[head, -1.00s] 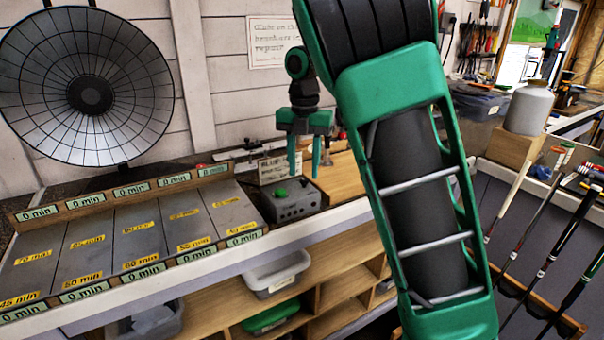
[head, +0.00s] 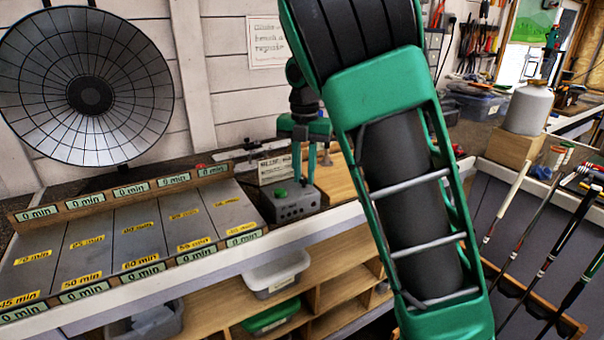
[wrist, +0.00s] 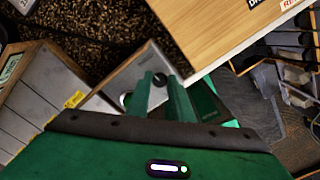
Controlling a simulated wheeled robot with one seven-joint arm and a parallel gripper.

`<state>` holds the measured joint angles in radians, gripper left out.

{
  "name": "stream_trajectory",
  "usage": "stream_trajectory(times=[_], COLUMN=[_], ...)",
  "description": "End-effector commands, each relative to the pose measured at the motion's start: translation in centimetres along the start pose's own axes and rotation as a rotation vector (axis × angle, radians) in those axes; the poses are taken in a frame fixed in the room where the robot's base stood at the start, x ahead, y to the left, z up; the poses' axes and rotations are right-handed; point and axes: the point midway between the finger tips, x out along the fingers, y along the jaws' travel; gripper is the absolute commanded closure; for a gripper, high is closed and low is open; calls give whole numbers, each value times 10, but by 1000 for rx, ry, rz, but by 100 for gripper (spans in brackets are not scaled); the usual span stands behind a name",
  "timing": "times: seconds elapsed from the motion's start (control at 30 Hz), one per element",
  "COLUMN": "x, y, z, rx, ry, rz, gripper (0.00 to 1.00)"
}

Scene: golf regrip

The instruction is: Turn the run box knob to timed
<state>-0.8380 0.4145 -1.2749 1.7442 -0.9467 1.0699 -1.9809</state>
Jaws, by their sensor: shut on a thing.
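The run box (head: 292,208) is a small grey box with a green button (head: 281,193) on top, standing on the bench right of the timed lanes. It also shows in the wrist view (wrist: 118,84). My gripper (head: 304,179) points down over the box's far right part. In the wrist view my gripper (wrist: 162,82) has its green fingers on either side of a small dark knob (wrist: 160,77), shut on it. The fingers partly hide the knob, and I cannot read its setting.
A sign card (head: 274,169) stands behind the box, and a wooden board (head: 337,180) lies to its right. Sloped lanes with minute labels (head: 140,240) are on the left. A large dish (head: 88,92) stands behind them. Open shelves with bins (head: 275,278) are below the bench.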

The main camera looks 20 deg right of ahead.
Motion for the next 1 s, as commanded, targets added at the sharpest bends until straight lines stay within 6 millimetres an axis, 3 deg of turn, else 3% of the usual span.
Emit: stream_trajectory(times=[0.37,1.0], x=[-1,-2], y=[3,4], z=[0,0], rx=[215,821], ry=[-1,-1], rz=[8,13], gripper=[100,100])
